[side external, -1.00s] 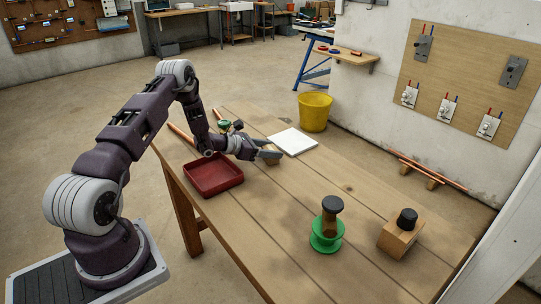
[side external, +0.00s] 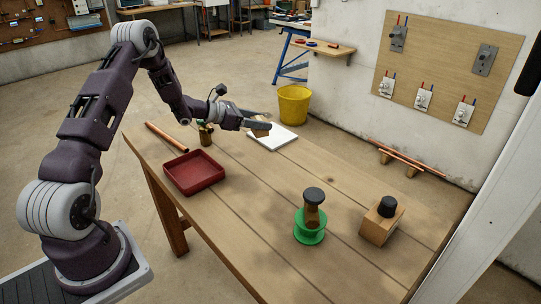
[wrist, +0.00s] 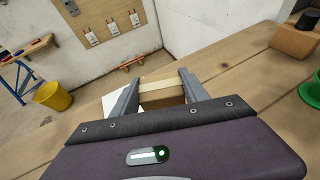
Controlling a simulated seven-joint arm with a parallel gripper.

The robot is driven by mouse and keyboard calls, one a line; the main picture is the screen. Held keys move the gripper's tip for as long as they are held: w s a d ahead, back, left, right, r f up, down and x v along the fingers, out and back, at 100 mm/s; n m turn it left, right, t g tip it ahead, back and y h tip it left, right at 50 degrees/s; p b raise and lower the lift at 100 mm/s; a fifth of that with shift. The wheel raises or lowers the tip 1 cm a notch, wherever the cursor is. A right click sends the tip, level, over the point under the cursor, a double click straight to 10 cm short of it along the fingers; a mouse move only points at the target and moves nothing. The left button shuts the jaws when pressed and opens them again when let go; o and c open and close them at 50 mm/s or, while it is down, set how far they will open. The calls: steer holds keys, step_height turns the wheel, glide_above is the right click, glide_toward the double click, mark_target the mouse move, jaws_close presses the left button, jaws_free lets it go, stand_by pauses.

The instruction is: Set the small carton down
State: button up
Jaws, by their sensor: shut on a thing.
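My gripper (side external: 262,122) is shut on the small carton (side external: 261,131), a tan box. In the wrist view the carton (wrist: 162,98) sits between the two grey fingers, with a pale strip across it. In the side view the gripper and carton overlap the upper left part of a flat white square (side external: 281,137) on the table. The carton appears raised, but I cannot tell its exact height. In the wrist view a piece of the white square (wrist: 113,104) shows left of the fingers.
On the wooden table (side external: 255,215) are a red tray (side external: 194,172), a green-topped cylinder (side external: 206,134), a copper pipe (side external: 167,137), a green spool (side external: 309,228) with a dark-capped item, and a wooden block (side external: 379,224) with a black knob. Mid-table is clear.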

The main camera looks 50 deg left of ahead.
steer(key=w+d+m+g+h, duration=0.1)
steer(key=d+m+g+h, duration=0.3)
steer(key=d, duration=0.8)
steer(key=shift+m+t+h, duration=0.4)
steer(key=shift+m+h, duration=0.1)
steer(key=f, duration=1)
steer(key=shift+d, duration=0.2)
steer(key=o, duration=1.4)
steer(key=shift+f, duration=0.1)
